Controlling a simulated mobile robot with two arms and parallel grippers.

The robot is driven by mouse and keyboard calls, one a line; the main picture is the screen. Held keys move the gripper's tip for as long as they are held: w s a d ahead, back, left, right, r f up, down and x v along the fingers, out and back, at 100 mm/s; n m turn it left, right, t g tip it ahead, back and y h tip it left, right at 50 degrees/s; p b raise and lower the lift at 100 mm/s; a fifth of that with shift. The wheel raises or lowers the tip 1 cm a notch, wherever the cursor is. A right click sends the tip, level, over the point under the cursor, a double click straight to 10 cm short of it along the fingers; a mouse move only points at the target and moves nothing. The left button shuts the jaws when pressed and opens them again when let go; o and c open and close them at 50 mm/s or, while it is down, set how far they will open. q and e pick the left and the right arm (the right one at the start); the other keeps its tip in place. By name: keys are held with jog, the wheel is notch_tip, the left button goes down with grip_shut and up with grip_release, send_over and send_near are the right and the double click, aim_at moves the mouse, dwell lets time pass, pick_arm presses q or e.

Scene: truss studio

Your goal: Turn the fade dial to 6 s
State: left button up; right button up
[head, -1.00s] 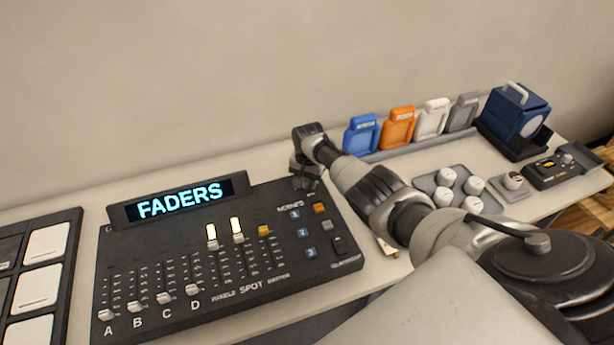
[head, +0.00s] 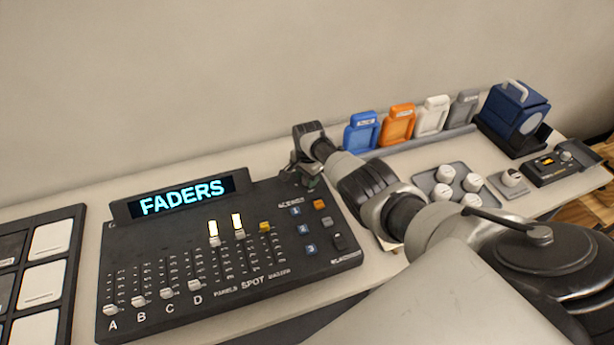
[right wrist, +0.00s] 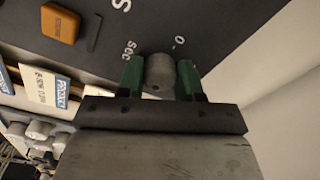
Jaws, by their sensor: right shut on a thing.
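The fade dial (right wrist: 159,74) is a small grey knob on the dark console (head: 150,262). In the right wrist view it sits between the two green fingertips of my right gripper (right wrist: 160,80), which is shut on it. Markings that look like "sec" and "0" show beside the dial; its pointer and setting cannot be read. In the head view my right gripper (head: 304,176) is over the console's far right corner and hides the dial. The console's display (head: 188,197) reads "FADERS". My left gripper is not in view.
The console has several faders and, at its right, an orange button (head: 318,205) and blue buttons. A panel with white pads (head: 48,240) lies at left. Coloured packs (head: 361,131), a tray of white knobs (head: 428,180) and a blue lamp (head: 516,115) stand at right.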

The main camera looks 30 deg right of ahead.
jog(key=shift+w+r, duration=0.15)
jog(key=o, duration=0.9)
jog(key=shift+r, duration=0.3)
jog(key=r+p, duration=0.1)
jog(key=r, duration=0.7)
jog(key=shift+s+d+r+p, duration=0.1)
jog(key=shift+s+r+p, duration=0.1)
jog(key=shift+r+p, duration=0.2)
jog(key=shift+r, duration=0.65)
jog(key=shift+s+f, duration=0.1)
